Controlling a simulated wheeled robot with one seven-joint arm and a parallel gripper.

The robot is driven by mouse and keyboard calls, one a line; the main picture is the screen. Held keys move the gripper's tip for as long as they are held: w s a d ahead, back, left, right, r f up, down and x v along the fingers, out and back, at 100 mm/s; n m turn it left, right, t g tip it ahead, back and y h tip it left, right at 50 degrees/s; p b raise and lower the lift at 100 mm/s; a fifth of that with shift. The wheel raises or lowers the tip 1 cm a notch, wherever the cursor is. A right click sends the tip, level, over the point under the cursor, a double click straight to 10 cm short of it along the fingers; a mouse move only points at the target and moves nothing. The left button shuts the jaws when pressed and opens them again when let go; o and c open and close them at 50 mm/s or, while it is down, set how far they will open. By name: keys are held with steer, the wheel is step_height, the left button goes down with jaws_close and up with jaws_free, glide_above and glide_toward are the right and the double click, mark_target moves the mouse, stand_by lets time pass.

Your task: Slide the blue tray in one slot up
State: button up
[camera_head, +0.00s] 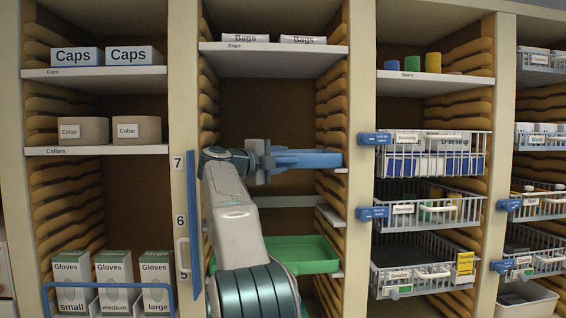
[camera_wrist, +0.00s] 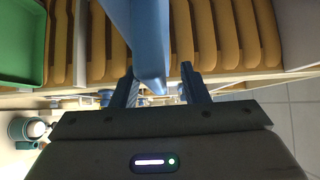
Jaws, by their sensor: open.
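The blue tray (camera_head: 318,159) is in the middle bay, near the height of the label 7 on the left post. It looks about level, and my arm covers its left part. My gripper (camera_head: 273,160) is at the tray's near left part. In the wrist view my gripper (camera_wrist: 158,72) is open, with a finger on each side of the blue tray's edge (camera_wrist: 150,45).
A green tray (camera_head: 305,255) sits lower in the same bay, partly behind my arm. Wooden runners line both bay walls. Wire baskets (camera_head: 430,208) stick out from the right bay. Glove boxes (camera_head: 115,280) stand at lower left.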

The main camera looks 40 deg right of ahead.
steer(key=s+a+b, duration=0.2)
steer(key=a+b, duration=0.1)
steer(key=a, duration=0.9)
steer(key=shift+s, duration=0.2)
steer(key=shift+a, duration=0.1)
